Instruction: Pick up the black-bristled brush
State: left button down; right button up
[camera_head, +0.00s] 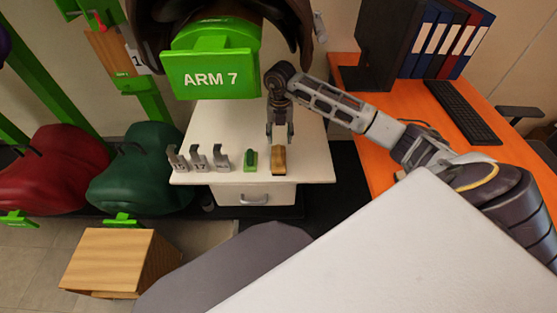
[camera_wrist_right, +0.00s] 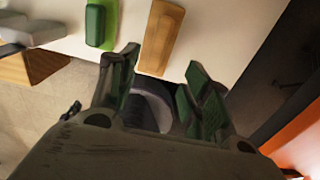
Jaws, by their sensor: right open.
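A wooden-backed brush (camera_head: 278,160) lies near the front edge of the white cabinet's top. A green-backed one (camera_head: 250,160) lies just left of it. Their bristles do not show clearly, so I cannot tell which has black bristles. My right gripper (camera_head: 279,136) is open, pointing down just behind the wooden-backed brush. In the right wrist view the open fingers (camera_wrist_right: 162,72) are empty, with the wooden-backed brush (camera_wrist_right: 160,38) just beyond the gap between them and the green-backed one (camera_wrist_right: 101,22) off to the left. My left gripper is not in view.
Several grey numbered metal pieces (camera_head: 199,159) stand left of the brushes on the white cabinet (camera_head: 310,150). A green "ARM 7" block (camera_head: 211,78) hangs over its back. An orange desk (camera_head: 400,155) with a keyboard (camera_head: 463,110) and binders is at the right.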

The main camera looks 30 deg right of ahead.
send_over(278, 153)
jog(key=f, duration=0.4)
jog(key=shift+s+d+f+b, duration=0.15)
jog(key=shift+s+f+b, duration=0.15)
jog(key=shift+s+f, duration=0.05)
jog(key=shift+f, duration=0.65)
jog(key=shift+w+f, duration=0.1)
jog(key=shift+f, duration=0.35)
jog(key=f, duration=0.1)
jog(key=f+b, duration=0.1)
jog(key=shift+w+f, duration=0.2)
jog(key=shift+f, duration=0.95)
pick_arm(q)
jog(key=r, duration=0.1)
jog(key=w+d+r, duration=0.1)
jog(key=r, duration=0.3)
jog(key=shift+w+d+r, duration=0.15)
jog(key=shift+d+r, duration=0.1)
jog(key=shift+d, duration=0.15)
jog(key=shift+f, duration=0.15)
pick_arm(e)
grip_shut()
